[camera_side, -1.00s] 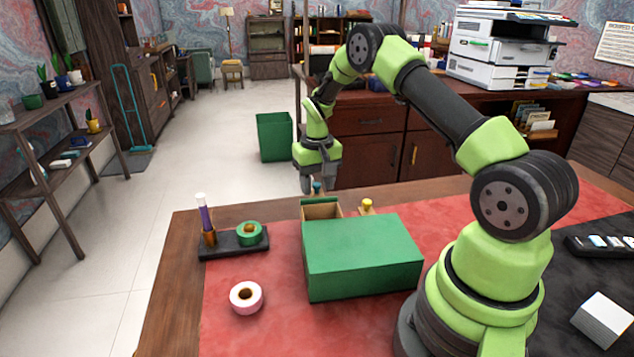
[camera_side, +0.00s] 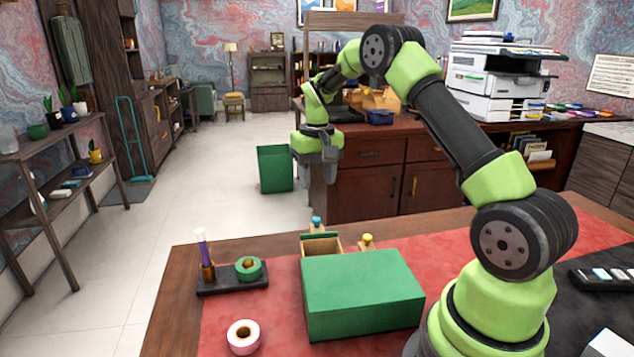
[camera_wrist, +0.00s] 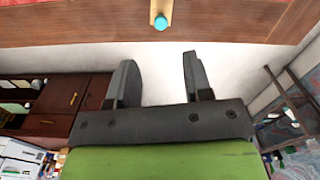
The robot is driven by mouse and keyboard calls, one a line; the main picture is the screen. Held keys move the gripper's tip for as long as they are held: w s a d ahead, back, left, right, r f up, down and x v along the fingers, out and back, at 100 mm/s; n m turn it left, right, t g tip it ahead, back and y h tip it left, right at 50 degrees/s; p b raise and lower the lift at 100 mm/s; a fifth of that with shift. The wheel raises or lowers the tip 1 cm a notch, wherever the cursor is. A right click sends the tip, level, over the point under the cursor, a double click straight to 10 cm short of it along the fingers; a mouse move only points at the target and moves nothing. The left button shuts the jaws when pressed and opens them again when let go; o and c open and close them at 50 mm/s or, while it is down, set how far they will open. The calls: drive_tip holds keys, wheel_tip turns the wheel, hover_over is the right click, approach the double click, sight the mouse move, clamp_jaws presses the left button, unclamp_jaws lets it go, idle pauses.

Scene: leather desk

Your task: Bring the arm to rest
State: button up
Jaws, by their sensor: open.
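My gripper (camera_side: 318,182) is raised above the far edge of the desk (camera_side: 172,308) in the side view. Its fingers point down and are apart from everything. In the wrist view, the two dark fingers (camera_wrist: 158,75) stand wide apart with nothing between them. A green box (camera_side: 362,292) with an open drawer (camera_side: 322,245) at its far left end sits on the red desk mat, below and nearer than my gripper.
A dark holder (camera_side: 228,284) with a purple tube (camera_side: 206,252) and a green tape roll (camera_side: 249,268) stands at left. The air around my gripper is clear.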

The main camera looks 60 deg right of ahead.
drive_tip(key=s+a+r+n+t, duration=0.1)
drive_tip(key=s+a+r+t, duration=0.35)
drive_tip(key=a+r, duration=0.85)
drive_tip(key=s+a+r+n+t+y, duration=0.1)
drive_tip(key=s+a, duration=0.3)
drive_tip(key=s, duration=0.4)
drive_tip(key=s+a+r+n+t+y, duration=0.1)
drive_tip(key=s+a, duration=0.3)
drive_tip(key=s, duration=0.4)
drive_tip(key=shift+t, duration=0.35)
